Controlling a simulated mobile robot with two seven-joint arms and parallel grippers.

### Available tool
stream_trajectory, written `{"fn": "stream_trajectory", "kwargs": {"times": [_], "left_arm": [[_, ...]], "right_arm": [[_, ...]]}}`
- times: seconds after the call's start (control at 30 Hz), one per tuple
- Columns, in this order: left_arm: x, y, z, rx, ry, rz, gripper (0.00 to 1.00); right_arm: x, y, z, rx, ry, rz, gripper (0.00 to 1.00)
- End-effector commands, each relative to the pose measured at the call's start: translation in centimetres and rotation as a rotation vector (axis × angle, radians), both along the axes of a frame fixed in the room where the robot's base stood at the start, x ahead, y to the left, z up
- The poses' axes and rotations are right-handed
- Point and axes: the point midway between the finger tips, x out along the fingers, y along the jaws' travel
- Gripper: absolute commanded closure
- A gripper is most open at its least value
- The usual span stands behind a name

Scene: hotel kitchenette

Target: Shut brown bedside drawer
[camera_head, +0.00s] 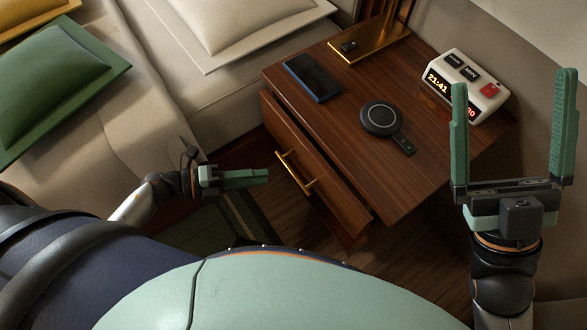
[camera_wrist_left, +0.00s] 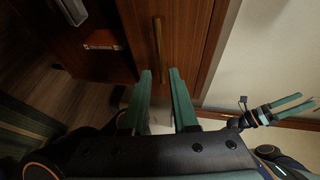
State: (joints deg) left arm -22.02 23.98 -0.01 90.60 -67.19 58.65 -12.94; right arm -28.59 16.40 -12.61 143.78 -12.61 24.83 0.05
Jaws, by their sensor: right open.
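The brown bedside drawer (camera_head: 315,160) is in the nightstand, its front standing slightly out from the top's edge. Its inside is hidden. Its brass bar handle (camera_head: 295,173) faces my left gripper (camera_head: 267,176). In the left wrist view the drawer front (camera_wrist_left: 185,35) and handle (camera_wrist_left: 157,48) lie just beyond the fingertips (camera_wrist_left: 160,73). The left fingers are apart with nothing between them, and appear clear of the handle. My right gripper (camera_head: 515,90) is wide open and empty at the nightstand's right side; it also shows in the left wrist view (camera_wrist_left: 290,107).
On the nightstand top (camera_head: 400,180) are a phone (camera_head: 312,77), a round black charger (camera_head: 381,119), a white clock (camera_head: 462,85) and a brass lamp base (camera_head: 368,42). The bed (camera_head: 150,85) is at the left. A green striped mat (camera_head: 215,225) lies on the floor.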

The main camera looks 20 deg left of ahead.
Motion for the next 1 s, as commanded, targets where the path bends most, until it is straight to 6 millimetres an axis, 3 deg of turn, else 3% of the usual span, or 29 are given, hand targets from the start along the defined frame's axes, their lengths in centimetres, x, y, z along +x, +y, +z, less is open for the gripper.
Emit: {"fn": "stream_trajectory", "kwargs": {"times": [0.2,0.4,0.83,1.0], "left_arm": [[2.3,-4.1,-1.1,-0.003,-0.004,0.001,0.73],[3.7,-6.5,-1.6,-0.001,-0.003,0.001,0.73],[4.2,-7.5,-1.7,0.001,-0.002,0.001,0.73],[4.2,-7.5,-1.8,0.001,-0.002,0.001,0.90]], "right_arm": [[0.1,0.0,-1.2,0.015,0.013,0.011,0.01],[0.0,0.2,-1.9,0.019,0.022,0.023,0.01],[0.0,0.4,-2.0,0.018,0.021,0.030,0.01],[0.0,0.3,-1.9,0.017,0.021,0.029,0.01]]}}
